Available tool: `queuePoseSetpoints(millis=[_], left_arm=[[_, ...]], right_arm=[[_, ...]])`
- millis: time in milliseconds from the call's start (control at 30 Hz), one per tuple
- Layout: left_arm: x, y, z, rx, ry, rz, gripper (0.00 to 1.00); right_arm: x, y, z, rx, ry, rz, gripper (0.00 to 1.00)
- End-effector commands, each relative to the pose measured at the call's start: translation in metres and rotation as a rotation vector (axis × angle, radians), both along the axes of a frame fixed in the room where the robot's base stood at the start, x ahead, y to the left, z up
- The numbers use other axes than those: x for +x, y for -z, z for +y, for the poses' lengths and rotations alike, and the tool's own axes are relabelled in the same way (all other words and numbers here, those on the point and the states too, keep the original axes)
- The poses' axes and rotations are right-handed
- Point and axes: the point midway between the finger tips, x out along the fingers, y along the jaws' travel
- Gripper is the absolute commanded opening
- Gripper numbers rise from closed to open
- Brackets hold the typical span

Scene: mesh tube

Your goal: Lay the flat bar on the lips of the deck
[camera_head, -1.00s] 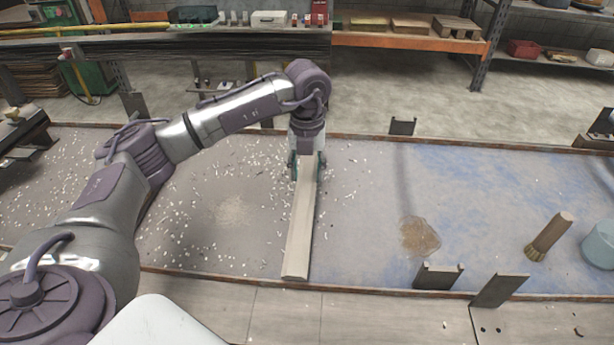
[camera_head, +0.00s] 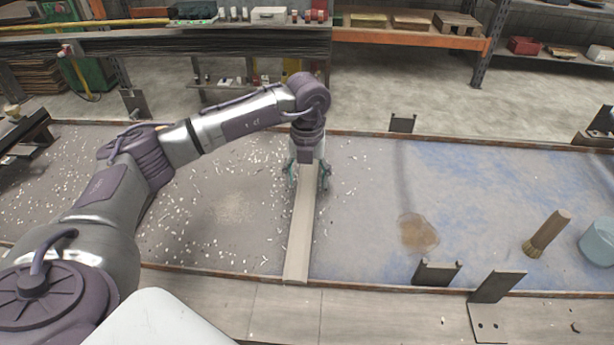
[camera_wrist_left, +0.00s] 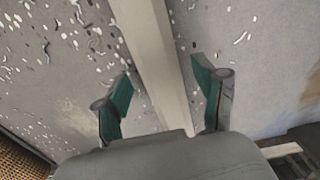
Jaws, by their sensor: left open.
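The flat bar (camera_head: 299,235) is a long pale beige strip lying across the deck (camera_head: 235,235), from under my left gripper toward the viewer. Its near end is at the deck's front lip (camera_head: 370,286) and appears to rest on it. The back lip (camera_head: 365,136) runs behind the gripper; the bar's far end is hidden there. My left gripper (camera_head: 306,180) points down and is open. In the left wrist view its two green-padded fingers (camera_wrist_left: 164,98) stand on either side of the bar (camera_wrist_left: 158,60), with gaps to it. My right gripper is not in view.
Pale chips litter the deck's left part. Dark upright brackets stand along the front (camera_head: 437,272) and back (camera_head: 402,123) edges. A brown stain (camera_head: 418,233), a brush (camera_head: 547,234) and a light-blue container (camera_head: 600,243) are to the right. The deck between bar and stain is clear.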

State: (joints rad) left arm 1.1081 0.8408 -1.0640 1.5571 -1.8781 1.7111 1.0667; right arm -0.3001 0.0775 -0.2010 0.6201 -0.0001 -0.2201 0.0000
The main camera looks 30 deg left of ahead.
Motion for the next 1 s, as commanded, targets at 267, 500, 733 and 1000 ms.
queuePoseSetpoints(millis=[267, 500, 733, 1000], left_arm=[[0.001, -0.022, 0.000, -0.001, 0.000, -0.005, 0.70], [0.001, -0.074, -0.001, -0.001, 0.001, -0.006, 0.70], [0.001, -0.112, 0.000, 0.000, -0.001, -0.002, 0.70], [0.000, -0.123, 0.000, 0.000, 0.001, 0.000, 0.70]], right_arm=[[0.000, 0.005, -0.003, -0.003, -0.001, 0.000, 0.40], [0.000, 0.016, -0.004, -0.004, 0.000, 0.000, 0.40], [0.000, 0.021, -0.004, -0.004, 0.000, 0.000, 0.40], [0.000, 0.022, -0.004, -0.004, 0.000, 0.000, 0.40]])
